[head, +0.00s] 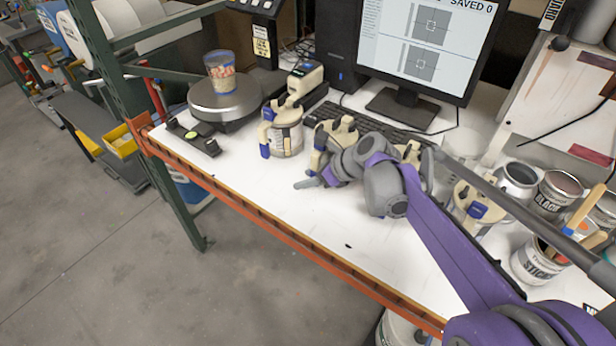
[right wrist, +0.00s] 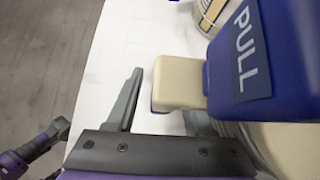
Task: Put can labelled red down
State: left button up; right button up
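Several dispenser cans with cream tops and blue handles stand on the white table (head: 350,240). One is at the left (head: 285,138), one behind my right gripper (head: 334,132), and one at the right (head: 476,207). I cannot read a red label on any of them. My right gripper (head: 314,180) is low over the table, close in front of the second can. A cream block and a blue handle marked PULL (right wrist: 236,60) overlap the right finger.
A monitor (head: 415,40) and keyboard stand behind the cans. Open paint cans, one marked BLACK (head: 557,195), crowd the right. The table's front left is clear up to the orange edge beam (head: 290,249).

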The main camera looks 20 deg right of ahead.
jog(key=shift+r, duration=0.25)
jog(key=p+v, duration=0.1)
jog(key=v, duration=1.1)
jog(key=shift+f, duration=0.15)
